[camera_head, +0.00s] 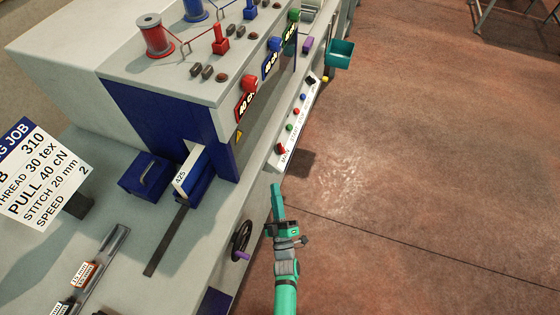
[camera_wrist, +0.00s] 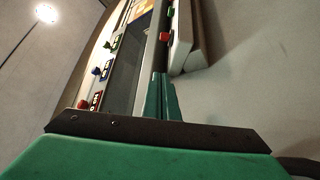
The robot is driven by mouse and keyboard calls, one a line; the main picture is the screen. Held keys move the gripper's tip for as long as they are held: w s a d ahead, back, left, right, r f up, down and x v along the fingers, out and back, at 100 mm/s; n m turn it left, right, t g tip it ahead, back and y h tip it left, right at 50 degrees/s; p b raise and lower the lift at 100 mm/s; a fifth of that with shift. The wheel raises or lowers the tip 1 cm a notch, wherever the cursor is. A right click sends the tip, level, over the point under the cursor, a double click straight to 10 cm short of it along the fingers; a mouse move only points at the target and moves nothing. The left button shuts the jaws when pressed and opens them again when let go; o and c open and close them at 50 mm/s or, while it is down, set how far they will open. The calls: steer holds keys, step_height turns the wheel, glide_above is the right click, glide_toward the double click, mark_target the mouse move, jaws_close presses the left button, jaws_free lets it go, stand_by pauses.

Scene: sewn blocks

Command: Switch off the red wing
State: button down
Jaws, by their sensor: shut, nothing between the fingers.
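The red part of the machine has a red spool (camera_head: 154,36) on top, a red block on a post (camera_head: 220,40), and a red knob (camera_head: 249,84) above a red label plate on the front face. The red knob also shows in the wrist view (camera_wrist: 83,104). A sloped white switch strip (camera_head: 297,118) below carries several small coloured buttons and a red switch (camera_head: 281,149) at its near end. Which part is the red wing I cannot tell. My gripper (camera_head: 277,187) is shut and empty, beside the machine's front edge, apart from the strip.
Blue knob (camera_head: 274,44) and green knob (camera_head: 293,16) sit farther along the face. A teal bin (camera_head: 340,53) hangs off the far front edge. A handwheel (camera_head: 241,240) is left of my arm. The floor at right is clear.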

mark_target(279, 166)
steer(key=x, duration=0.9)
steer(key=shift+w+r, duration=0.2)
steer(key=shift+w, duration=0.1)
steer(key=shift+w+d+f, duration=0.45)
steer(key=shift+w+d, duration=0.25)
steer(key=shift+w, duration=0.05)
steer(key=shift+w+d+f, duration=0.15)
steer(key=shift+w+d, duration=0.1)
steer(key=shift+d, duration=0.05)
steer(key=shift+w+d+f, duration=0.25)
steer(key=shift+d, duration=0.1)
steer(key=shift+a, duration=0.15)
